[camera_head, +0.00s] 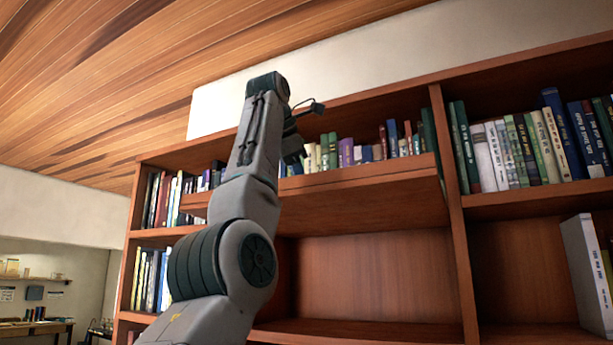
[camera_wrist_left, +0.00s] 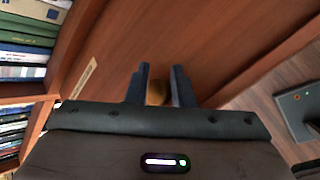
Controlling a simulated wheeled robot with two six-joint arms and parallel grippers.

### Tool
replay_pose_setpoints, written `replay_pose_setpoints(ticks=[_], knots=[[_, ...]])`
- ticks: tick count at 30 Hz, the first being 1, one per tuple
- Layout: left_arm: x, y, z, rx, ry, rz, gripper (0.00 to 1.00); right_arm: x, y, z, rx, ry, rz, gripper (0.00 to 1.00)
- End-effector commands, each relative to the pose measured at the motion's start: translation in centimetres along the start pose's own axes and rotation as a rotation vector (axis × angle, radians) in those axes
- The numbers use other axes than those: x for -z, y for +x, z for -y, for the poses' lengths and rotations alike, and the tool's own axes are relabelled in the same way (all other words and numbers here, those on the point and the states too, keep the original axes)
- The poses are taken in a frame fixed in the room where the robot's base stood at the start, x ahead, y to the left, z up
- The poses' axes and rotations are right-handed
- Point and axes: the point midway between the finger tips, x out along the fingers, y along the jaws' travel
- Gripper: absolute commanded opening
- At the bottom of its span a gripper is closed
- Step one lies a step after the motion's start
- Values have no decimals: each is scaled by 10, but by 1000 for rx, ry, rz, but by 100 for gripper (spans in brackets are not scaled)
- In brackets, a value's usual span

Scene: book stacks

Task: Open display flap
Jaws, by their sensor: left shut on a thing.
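The display flap (camera_head: 365,205) is a brown wooden panel in the middle bay of the bookcase. In the head view it stands out from the bay, raised to nearly level, with its underside showing and an open compartment below it. In the left wrist view the wooden panel (camera_wrist_left: 125,45) fills the middle. My left gripper (camera_wrist_left: 158,78) is shut on a small round brown knob (camera_wrist_left: 156,93) on that panel. My right gripper is in neither view.
Books (camera_head: 370,150) stand in a row above the flap. More books (camera_head: 525,148) fill the right bay, and one white book (camera_head: 586,270) stands lower right. An upright divider (camera_head: 455,205) borders the flap's right side. Books (camera_wrist_left: 25,45) also show at left in the wrist view.

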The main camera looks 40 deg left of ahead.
Motion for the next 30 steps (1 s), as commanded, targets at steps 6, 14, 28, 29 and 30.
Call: replay_pose_setpoints(ticks=[6, 14, 28, 29, 30], knots=[[5, -1, -4, -8, -9, -2, 0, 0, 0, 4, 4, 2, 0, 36], [4, -2, -3, -7, -7, -1, 49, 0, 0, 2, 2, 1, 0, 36], [3, -2, -2, -5, -5, -1, 49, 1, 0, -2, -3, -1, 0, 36], [3, -2, -2, -5, -5, 0, 49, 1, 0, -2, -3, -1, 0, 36], [3, -4, -2, -5, -5, 0, 49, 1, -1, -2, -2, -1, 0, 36]])
